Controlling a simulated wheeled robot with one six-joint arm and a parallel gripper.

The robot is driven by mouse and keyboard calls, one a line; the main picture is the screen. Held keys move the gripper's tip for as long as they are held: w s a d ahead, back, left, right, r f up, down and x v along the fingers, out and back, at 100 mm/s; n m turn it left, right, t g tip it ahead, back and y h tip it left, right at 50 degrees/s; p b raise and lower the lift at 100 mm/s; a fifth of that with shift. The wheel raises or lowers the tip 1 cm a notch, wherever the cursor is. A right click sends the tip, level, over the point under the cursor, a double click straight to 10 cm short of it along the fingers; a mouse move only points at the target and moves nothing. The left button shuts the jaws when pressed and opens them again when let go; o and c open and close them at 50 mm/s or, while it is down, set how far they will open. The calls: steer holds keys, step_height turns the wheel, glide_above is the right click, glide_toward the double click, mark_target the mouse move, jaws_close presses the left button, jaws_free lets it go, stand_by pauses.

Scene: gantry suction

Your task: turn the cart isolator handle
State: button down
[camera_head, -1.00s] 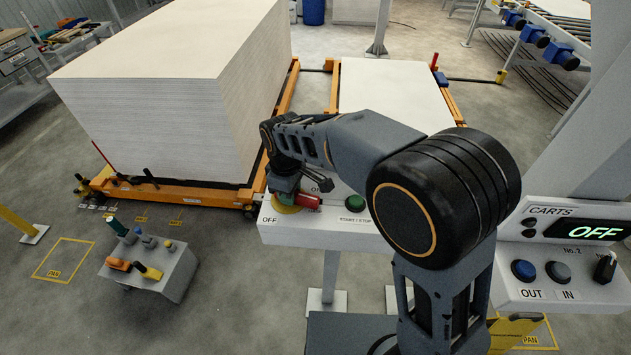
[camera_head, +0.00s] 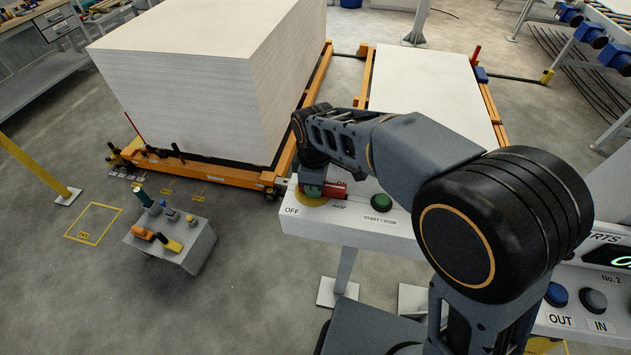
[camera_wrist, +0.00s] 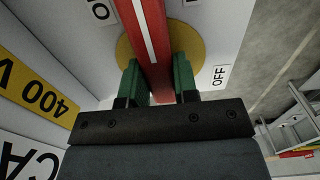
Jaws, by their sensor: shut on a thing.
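The red isolator handle (camera_head: 334,188) with a white stripe sits on a round yellow plate (camera_head: 306,198) at the left end of a white panel. In the wrist view the handle (camera_wrist: 153,45) crosses the yellow plate (camera_wrist: 190,40). In the head view my gripper (camera_head: 312,188) partly hides the plate and handle.
A green START/STOP button (camera_head: 381,202) is right of the handle on the same panel (camera_head: 400,238). A cart with a tall board stack (camera_head: 190,90) stands behind. A grey tool stand (camera_head: 180,245) is on the floor at left. OUT and IN buttons (camera_head: 557,294) are at right.

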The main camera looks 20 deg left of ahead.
steer(key=shift+a+r, duration=0.15)
steer(key=c, duration=1.1)
jaws_free()
steer(key=shift+o, duration=1.1)
step_height(320, 180, up, 14)
steer(key=shift+f, duration=0.2)
